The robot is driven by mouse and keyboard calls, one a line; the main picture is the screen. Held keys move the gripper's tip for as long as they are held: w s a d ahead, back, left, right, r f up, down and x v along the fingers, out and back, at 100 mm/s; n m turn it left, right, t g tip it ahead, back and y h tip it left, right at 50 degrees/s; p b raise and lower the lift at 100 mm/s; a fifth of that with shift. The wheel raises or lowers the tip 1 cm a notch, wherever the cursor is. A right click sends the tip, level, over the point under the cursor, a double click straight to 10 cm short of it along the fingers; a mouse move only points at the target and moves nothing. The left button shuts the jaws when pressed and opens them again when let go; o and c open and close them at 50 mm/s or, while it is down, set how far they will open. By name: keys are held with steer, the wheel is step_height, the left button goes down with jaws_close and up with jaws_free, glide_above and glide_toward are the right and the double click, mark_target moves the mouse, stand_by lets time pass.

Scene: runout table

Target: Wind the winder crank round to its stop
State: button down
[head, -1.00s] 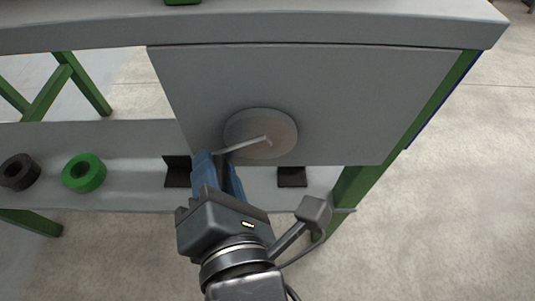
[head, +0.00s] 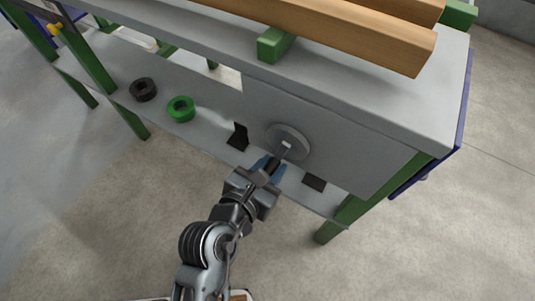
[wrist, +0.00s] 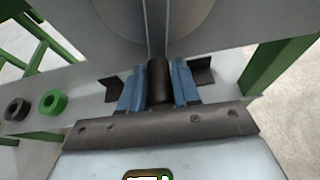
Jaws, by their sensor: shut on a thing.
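The winder crank (head: 286,149) is a pale arm on a round grey disc (head: 294,136) on the bench's front panel. Its arm hangs roughly straight down from the hub. In the wrist view the arm (wrist: 157,30) runs up from a black cylindrical handle (wrist: 159,82) in front of the disc (wrist: 190,22). My gripper (head: 272,168) is below the disc. In the wrist view its two blue fingers (wrist: 159,88) are shut on the black handle, one on each side. The hub is out of the wrist view.
Wooden beams (head: 340,35) lie on the bench top (head: 400,95) above. On the lower shelf (head: 215,130) are a black ring (head: 143,89), a green ring (head: 181,109) and black brackets (head: 238,136) (head: 314,182). A green leg (head: 345,215) stands to the right.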

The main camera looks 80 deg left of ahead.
steer(key=shift+w+d+f+n+t+p, duration=0.1)
steer(key=shift+w+d+n+t+p, duration=0.25)
steer(key=shift+p, duration=0.4)
steer(key=shift+a, duration=0.1)
steer(key=c, duration=0.9)
jaws_free()
steer(key=p+v, duration=0.2)
steer(key=v, duration=0.5)
steer(key=shift+s+r, duration=0.25)
steer(key=shift+d, duration=0.25)
